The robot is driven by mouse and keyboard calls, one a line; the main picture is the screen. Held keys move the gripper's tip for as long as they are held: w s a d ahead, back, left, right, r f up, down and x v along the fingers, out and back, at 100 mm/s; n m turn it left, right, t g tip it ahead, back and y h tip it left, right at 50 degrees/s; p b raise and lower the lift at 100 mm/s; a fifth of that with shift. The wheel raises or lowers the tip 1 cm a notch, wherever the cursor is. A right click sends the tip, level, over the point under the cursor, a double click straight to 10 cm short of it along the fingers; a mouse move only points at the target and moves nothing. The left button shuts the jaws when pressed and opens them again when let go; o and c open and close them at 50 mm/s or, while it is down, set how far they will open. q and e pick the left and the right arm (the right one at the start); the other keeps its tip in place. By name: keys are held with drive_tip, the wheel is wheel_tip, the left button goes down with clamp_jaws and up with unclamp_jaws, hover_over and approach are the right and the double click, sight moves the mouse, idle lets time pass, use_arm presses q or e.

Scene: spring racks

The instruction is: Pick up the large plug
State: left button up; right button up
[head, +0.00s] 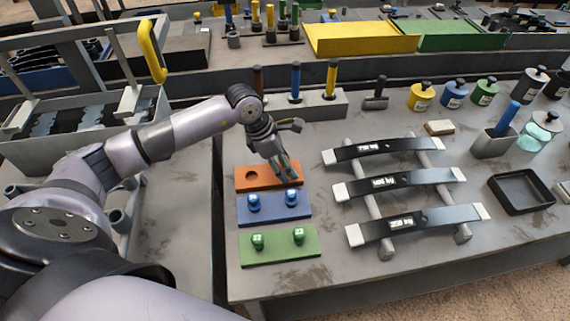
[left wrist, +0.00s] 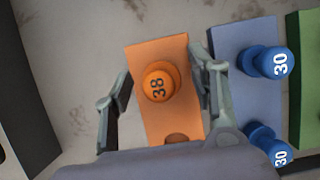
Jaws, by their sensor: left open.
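The large plug is orange and marked 38; it shows in the left wrist view (left wrist: 158,82), standing in the orange block (left wrist: 176,112). In the head view my left gripper hides it. The orange block (head: 243,180) has an empty round hole beside the plug. My left gripper (head: 286,170) is open over the right end of that block, pointing down. In the left wrist view its fingers are on either side of the orange plug, with a gap to each side. My right gripper is not in view.
A blue block (head: 272,212) with two blue plugs marked 30 lies right beside the orange one. A green block (head: 281,249) with two green plugs is nearest. A rack of black springs (head: 398,184) stands to the right. Handled tools (head: 295,82) stand behind the gripper.

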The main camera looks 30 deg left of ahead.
use_arm(q)
drive_tip(key=shift+c, duration=0.5)
drive_tip(key=c, duration=0.9)
drive_tip(key=shift+o, duration=0.2)
drive_tip(key=shift+r, duration=0.1)
